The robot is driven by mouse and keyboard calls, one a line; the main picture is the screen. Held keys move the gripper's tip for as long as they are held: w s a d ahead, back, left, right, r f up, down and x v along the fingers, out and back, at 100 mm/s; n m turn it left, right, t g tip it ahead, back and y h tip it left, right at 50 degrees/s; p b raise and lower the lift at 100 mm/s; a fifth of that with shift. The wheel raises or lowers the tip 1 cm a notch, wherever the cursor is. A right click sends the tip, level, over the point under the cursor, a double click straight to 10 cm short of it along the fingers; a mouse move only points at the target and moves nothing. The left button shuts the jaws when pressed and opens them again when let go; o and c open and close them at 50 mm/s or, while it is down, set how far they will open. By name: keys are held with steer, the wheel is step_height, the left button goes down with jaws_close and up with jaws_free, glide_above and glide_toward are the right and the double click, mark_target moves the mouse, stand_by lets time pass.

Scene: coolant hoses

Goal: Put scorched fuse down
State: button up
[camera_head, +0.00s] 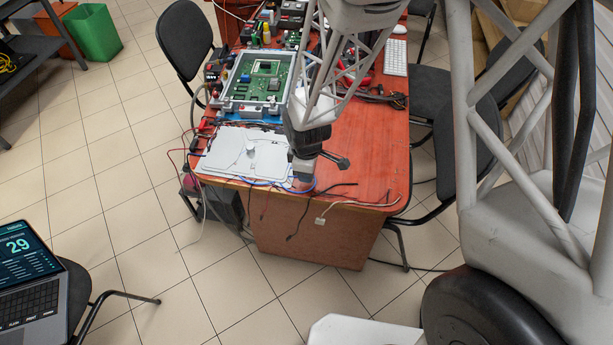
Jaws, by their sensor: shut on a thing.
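My gripper (304,171) is at the near edge of the red-orange table (372,135), pointing down, just right of a pale flat panel. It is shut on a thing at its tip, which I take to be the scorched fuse. The fuse is too small and too covered by the gripper for me to make out its shape or any scorch marks. I cannot tell whether it touches the tabletop or hangs above it.
The pale panel (228,160) bears a small white knob-like piece (251,148). Behind it lies a green circuit board (265,77) in a frame. Loose cables (345,203) hang over the near edge. Bare tabletop lies right of my gripper. Chairs (186,42) flank the table.

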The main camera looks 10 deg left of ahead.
steer(key=shift+f, duration=1.3)
steer(key=shift+f, duration=0.15)
steer(key=o, duration=0.9)
steer(key=shift+r, duration=0.2)
steer(key=shift+r, duration=5.95)
steer(key=shift+r, duration=0.1)
